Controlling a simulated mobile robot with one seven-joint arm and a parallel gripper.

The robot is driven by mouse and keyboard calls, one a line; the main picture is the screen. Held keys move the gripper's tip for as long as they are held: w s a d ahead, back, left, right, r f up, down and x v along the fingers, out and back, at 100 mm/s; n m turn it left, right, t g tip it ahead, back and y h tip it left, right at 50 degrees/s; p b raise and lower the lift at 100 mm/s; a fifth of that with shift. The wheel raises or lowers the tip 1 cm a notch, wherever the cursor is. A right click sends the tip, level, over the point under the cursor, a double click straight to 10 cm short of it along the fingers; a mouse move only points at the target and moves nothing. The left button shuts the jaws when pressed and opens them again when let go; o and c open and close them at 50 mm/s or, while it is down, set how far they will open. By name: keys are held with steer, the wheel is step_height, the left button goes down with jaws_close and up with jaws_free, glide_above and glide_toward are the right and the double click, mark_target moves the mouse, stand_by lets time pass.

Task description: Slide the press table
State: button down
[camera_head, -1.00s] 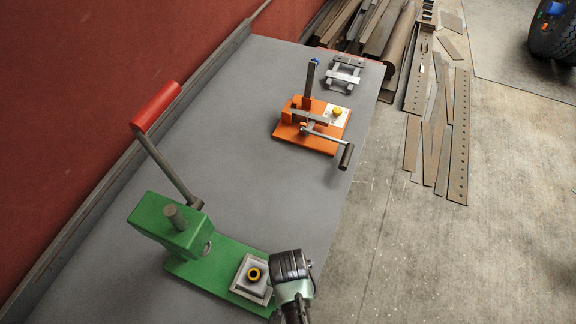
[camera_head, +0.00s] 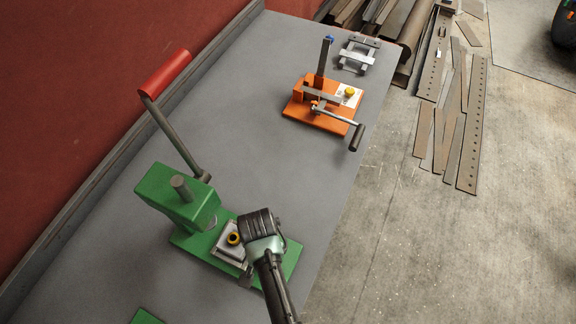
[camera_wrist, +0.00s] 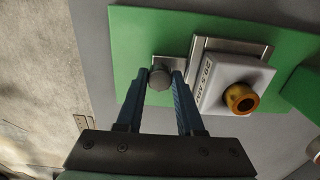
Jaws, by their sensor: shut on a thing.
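The green press (camera_head: 178,196) with a red-handled lever (camera_head: 166,74) stands on the grey bench. Its small metal press table (camera_head: 229,246) sits on the green base plate and carries a yellow ring (camera_head: 234,238). In the wrist view the press table (camera_wrist: 234,76) is a pale block on a metal slide, with the brass-coloured ring (camera_wrist: 241,98) on top. My gripper (camera_wrist: 161,78) is shut on a round grey knob (camera_wrist: 158,77) at the slide's end. In the head view my wrist (camera_head: 262,232) hides the fingers and part of the press table.
An orange press (camera_head: 322,108) with a crank handle and a small metal fixture (camera_head: 357,53) stand farther back on the bench (camera_head: 262,80). A red wall is at left. Metal strips (camera_head: 452,110) lie on the floor at right. A green piece (camera_head: 146,316) shows at the bottom edge.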

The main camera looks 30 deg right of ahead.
steer(key=w+a, duration=0.1)
steer(key=w, duration=0.1)
steer(key=w+a+b, duration=0.1)
steer(key=w+a, duration=0.1)
steer(key=shift+w+a+f, duration=0.15)
steer(key=shift+w+a, duration=0.15)
steer(key=shift+w, duration=0.05)
steer(key=shift+w+a+r, duration=0.2)
steer(key=c, duration=0.8)
jaws_free()
steer(key=shift+w, duration=0.15)
step_height(320, 180, up, 13)
steer(key=shift+f+b, duration=0.1)
steer(key=shift+b, duration=0.8)
